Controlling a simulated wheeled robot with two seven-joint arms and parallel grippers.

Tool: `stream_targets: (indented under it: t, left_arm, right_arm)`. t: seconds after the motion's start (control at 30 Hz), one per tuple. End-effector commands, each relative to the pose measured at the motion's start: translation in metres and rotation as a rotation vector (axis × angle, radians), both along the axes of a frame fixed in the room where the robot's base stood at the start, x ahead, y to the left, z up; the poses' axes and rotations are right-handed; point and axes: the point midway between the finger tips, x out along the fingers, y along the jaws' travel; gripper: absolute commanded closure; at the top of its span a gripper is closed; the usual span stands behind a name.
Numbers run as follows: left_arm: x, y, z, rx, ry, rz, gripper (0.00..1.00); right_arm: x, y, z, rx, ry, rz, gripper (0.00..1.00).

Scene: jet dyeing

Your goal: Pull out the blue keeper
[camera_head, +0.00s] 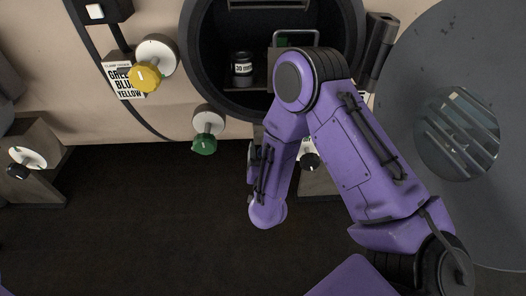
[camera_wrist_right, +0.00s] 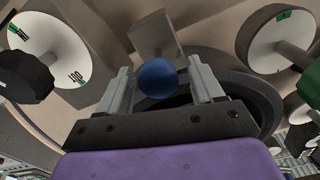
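The blue keeper shows in the right wrist view as a round blue knob (camera_wrist_right: 157,78). In the head view I cannot see it; my right arm covers that area. My right gripper (camera_wrist_right: 158,82) is open in the wrist view, with one finger on each side of the blue knob. Small gaps seem to show between the knob and both fingers. In the head view the right gripper's fingers are hidden behind my purple arm. My left gripper is in neither view.
A yellow knob (camera_head: 146,76), a green knob (camera_head: 204,144) and a black knob (camera_head: 310,161) stick out nearby. A sign (camera_head: 122,80) reads green, blue, yellow. A jar (camera_head: 242,68) stands inside the round opening. A large grey round door (camera_head: 416,60) is at right.

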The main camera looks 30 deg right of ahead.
Motion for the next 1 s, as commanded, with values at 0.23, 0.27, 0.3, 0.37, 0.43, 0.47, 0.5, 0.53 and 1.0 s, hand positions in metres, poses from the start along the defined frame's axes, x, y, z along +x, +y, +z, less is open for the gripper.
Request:
stream_targets:
  t: [0.23,0.27,0.3,0.37,0.43,0.47,0.5,0.53,1.0]
  left_arm:
    - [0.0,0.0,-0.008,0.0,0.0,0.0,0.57]
    - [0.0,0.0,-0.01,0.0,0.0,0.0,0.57]
    - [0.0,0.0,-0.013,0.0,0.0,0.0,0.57]
    - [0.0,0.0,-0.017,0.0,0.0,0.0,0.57]
    - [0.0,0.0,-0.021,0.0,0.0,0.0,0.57]
    - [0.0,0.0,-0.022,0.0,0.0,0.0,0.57]
    - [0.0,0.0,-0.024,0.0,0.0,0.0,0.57]
    - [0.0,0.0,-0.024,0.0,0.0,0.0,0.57]
    - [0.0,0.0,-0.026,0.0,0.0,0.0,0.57]
  right_arm:
    - [-0.016,0.012,-0.003,0.0,0.002,0.006,0.33]
    - [-0.022,0.015,-0.004,-0.002,0.003,0.007,0.33]
    - [-0.031,0.021,-0.004,-0.002,0.002,0.008,0.33]
    - [-0.044,0.029,-0.004,-0.003,0.002,0.007,0.33]
    - [-0.058,0.038,-0.003,-0.002,0.001,0.006,0.33]
    - [-0.063,0.041,-0.003,-0.003,0.001,0.006,0.33]
    - [-0.07,0.044,-0.002,-0.003,0.0,0.006,0.33]
    - [-0.075,0.047,-0.002,-0.002,0.0,0.005,0.33]
    - [-0.09,0.056,0.001,-0.001,-0.002,-0.001,0.33]
